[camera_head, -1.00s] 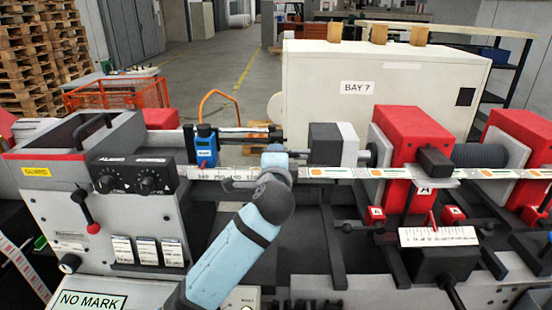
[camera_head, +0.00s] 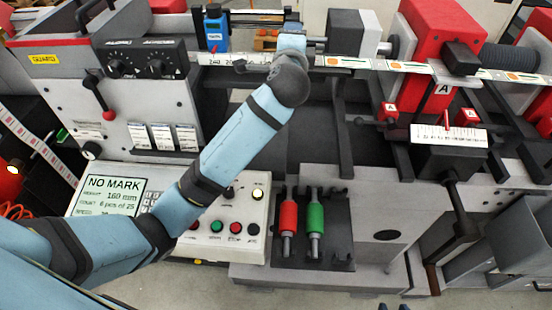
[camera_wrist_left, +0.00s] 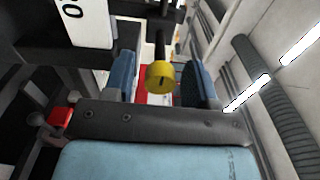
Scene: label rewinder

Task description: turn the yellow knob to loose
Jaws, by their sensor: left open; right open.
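The yellow knob (camera_wrist_left: 160,76) shows in the left wrist view, on the end of a dark shaft. My left gripper (camera_wrist_left: 161,70) is open, with one blue finger on each side of the knob and a visible gap to each. The knob has a small dark mark on its face. In the head view my left arm reaches up to the label strip, and its wrist hides the fingers; the knob cannot be seen there. My right gripper (camera_head: 392,307) shows only as two dark tips at the bottom edge, apart and empty.
The label strip (camera_head: 390,65) runs across the machine. A blue sensor (camera_head: 215,30) stands left of my wrist. Red and green rollers (camera_head: 315,218) lie in a dark tray, near the button panel (camera_head: 235,225).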

